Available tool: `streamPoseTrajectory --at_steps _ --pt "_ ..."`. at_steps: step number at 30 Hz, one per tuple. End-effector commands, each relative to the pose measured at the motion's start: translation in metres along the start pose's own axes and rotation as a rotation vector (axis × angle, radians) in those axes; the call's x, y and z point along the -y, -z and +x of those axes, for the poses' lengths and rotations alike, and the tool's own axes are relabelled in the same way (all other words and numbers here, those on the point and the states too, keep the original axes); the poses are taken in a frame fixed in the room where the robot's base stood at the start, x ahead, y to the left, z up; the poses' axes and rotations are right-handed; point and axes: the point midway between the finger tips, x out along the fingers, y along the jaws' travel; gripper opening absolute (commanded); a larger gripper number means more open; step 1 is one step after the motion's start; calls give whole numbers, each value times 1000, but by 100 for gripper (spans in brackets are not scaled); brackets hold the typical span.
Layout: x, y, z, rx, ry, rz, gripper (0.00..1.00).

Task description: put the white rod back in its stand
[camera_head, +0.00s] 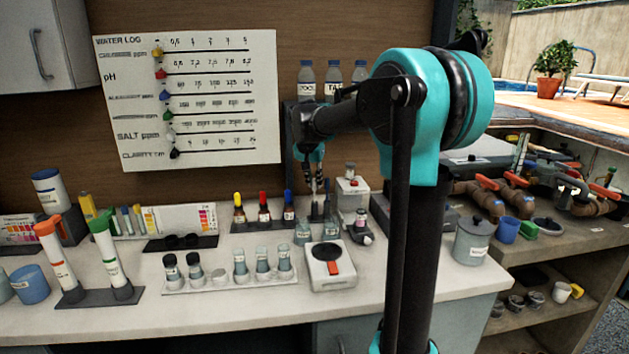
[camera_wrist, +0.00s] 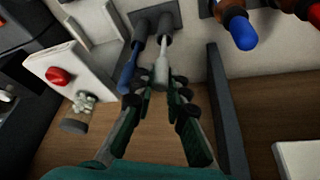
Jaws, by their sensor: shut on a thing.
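The white rod (camera_wrist: 161,72) has a pale grip and a thin shaft. In the wrist view my gripper (camera_wrist: 163,84) is shut on its grip, with the shaft pointing away toward the stand. The stand (camera_wrist: 150,13) is a dark base with two grey upright sockets. A blue rod (camera_wrist: 127,76) stands in the left socket. The white rod's far end meets the right socket (camera_wrist: 165,22); I cannot tell how deep it sits. In the head view my gripper (camera_head: 313,177) points down above the back of the counter, and the stand is small and partly hidden.
Dropper bottles (camera_head: 263,208) with coloured caps stand just left of the stand. A white device with a red button (camera_wrist: 58,76) is close on the other side. A scale (camera_head: 328,265) and a vial rack (camera_head: 240,282) lie in front. Capped bottles (camera_head: 333,78) stand behind.

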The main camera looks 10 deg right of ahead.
Motion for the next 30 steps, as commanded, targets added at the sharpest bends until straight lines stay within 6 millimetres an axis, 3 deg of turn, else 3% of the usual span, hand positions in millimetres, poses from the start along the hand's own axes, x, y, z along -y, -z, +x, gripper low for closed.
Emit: streamPoseTrajectory --at_steps 3,4,9,19,30 --pt "0 0 1 0 0 0 0" --pt "0 0 1 0 0 0 18" --pt "0 0 1 0 0 0 38" --pt "0 0 -1 0 0 0 38" --pt "0 10 -24 0 0 0 38"
